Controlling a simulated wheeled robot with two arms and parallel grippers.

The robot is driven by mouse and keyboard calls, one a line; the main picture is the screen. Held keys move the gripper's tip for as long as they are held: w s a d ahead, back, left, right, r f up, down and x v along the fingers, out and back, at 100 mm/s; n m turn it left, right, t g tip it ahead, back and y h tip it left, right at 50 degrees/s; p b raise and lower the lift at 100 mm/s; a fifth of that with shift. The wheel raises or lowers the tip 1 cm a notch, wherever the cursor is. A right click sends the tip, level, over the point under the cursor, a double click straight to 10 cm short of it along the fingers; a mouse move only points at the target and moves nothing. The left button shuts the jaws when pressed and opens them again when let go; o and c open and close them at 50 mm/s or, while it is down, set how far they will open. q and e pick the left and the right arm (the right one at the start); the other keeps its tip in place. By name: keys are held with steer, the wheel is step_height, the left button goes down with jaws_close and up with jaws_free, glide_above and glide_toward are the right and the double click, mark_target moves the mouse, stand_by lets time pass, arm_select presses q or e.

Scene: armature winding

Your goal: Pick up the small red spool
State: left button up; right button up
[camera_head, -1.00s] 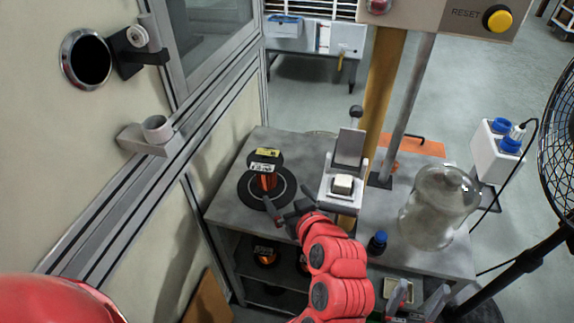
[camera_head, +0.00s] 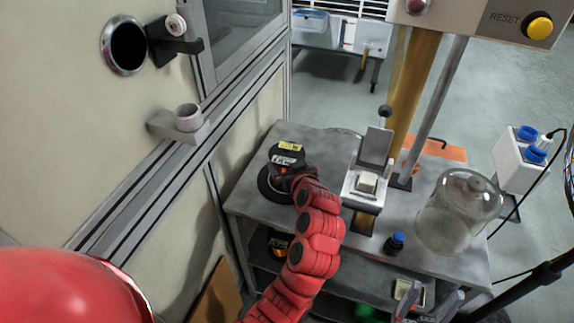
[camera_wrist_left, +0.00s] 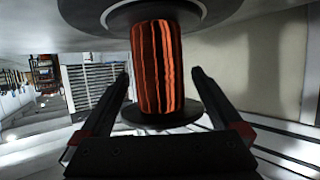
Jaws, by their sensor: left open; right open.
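The small red spool (camera_head: 287,155) stands upright on a round black base (camera_head: 268,187) on the grey table. It has a black top flange with a yellow label. In the left wrist view its red-orange winding (camera_wrist_left: 157,68) is between the two fingers, with a gap visible on each side. My left gripper (camera_head: 284,178) is open around the spool; in the head view my own arm partly hides the fingers and winding. The left gripper's fingers also show in the wrist view (camera_wrist_left: 160,82). My right gripper (camera_head: 428,303) is open and empty low at the right.
Another spool (camera_head: 280,244) is on the lower shelf. Right of my left arm stand a white-topped fixture (camera_head: 364,190), a small blue-capped bottle (camera_head: 395,243) and a glass jar (camera_head: 458,212). A post (camera_head: 412,90) rises behind. A panelled wall (camera_head: 240,150) borders the left.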

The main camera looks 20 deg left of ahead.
arm_select(q)
steer(key=shift+w+a+f, duration=0.15)
steer(key=shift+w+a, duration=0.1)
steer(key=shift+w, duration=0.15)
steer(key=shift+c, duration=0.2)
jaws_close()
